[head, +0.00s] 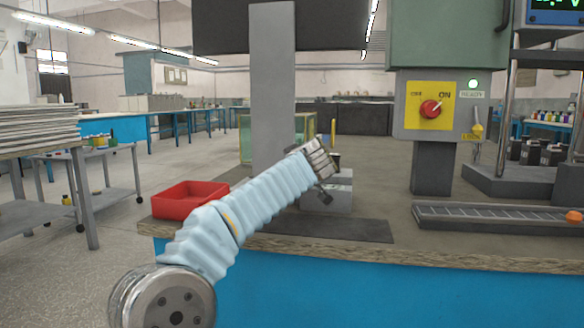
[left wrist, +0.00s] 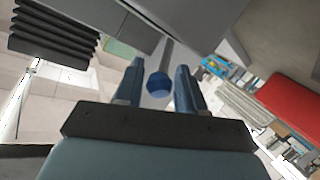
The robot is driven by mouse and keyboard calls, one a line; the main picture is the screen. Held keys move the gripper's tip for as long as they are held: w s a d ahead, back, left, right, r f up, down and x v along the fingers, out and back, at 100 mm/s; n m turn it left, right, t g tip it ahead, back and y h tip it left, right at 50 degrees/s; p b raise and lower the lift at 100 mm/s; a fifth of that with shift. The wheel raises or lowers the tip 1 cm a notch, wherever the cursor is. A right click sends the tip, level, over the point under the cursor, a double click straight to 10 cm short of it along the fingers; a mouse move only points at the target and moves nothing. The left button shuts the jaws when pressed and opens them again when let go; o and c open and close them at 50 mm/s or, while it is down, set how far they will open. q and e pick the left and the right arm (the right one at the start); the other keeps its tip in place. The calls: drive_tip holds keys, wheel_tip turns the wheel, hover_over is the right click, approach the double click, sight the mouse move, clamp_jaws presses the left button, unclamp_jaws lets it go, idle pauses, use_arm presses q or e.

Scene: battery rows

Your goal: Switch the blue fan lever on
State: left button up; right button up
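The blue lever shows in the left wrist view as a round blue knob (left wrist: 158,85) on a thin grey rod. My left gripper (left wrist: 160,68) is open, with one finger on each side of the knob and rod. Small gaps show between the knob and both fingers. In the head view my left gripper (head: 322,160) is above and in front of a low grey box (head: 338,193) on the bench; the blue knob is hidden there. My right gripper is in neither view.
A red tray (head: 185,200) sits at the bench's left end. A grey column (head: 271,90) stands behind my arm. A yellow switch plate (head: 427,119) with a red knob points toward ON. A long metal tray (head: 490,216) lies at right. A dark mat (head: 350,230) lies along the front.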

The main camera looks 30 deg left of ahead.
use_arm(q)
drive_tip(key=b+v, duration=0.1)
drive_tip(key=v, duration=1.3)
drive_tip(key=shift+w, duration=0.1)
